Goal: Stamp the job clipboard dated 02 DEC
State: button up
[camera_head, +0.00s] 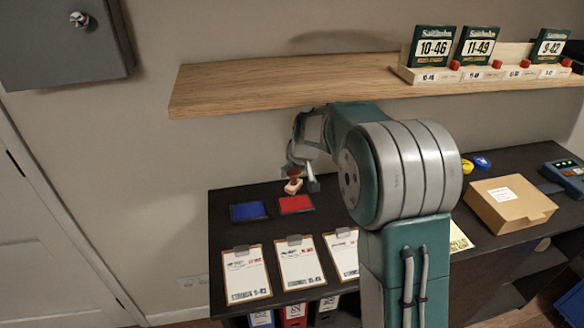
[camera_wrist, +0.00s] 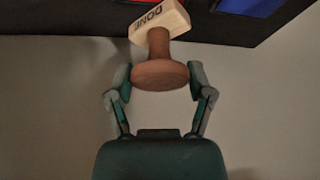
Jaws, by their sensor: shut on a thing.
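My gripper (camera_head: 300,180) is shut on a wooden stamp (camera_head: 293,186), above the back of the dark bench near the red ink pad (camera_head: 296,204). In the wrist view, the stamp's round brown handle (camera_wrist: 160,75) sits between the fingers, and its pale block (camera_wrist: 160,20) reads DONE. The blue ink pad (camera_head: 248,211) lies left of the red one. Clipboards lie in a row at the front: a left one (camera_head: 246,274), a middle one (camera_head: 299,262) and a right one (camera_head: 342,254), partly hidden by my arm. Their dates are too small to read.
A wooden shelf (camera_head: 250,82) with string packs (camera_head: 433,47) hangs above the bench. A cardboard box (camera_head: 505,203), a card terminal (camera_head: 567,173) and small blue and yellow items (camera_head: 482,162) are on the right. Binders (camera_head: 293,314) stand below. A grey wall cabinet (camera_head: 60,40) hangs upper left.

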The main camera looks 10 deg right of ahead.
aim_at(297, 183)
jog(key=f, duration=0.1)
jog(key=d+f, duration=0.1)
jog(key=f, duration=0.1)
jog(key=shift+d, duration=0.2)
jog(key=shift+a+f, duration=0.15)
jog(key=shift+f, duration=0.1)
jog(key=shift+a+f, duration=0.55)
jog(key=shift+a, duration=0.05)
jog(key=shift+d, duration=0.5)
jog(key=shift+a, duration=0.35)
jog(key=shift+d+f, duration=0.2)
jog(key=shift+f, duration=0.3)
jog(key=shift+r, duration=3.6)
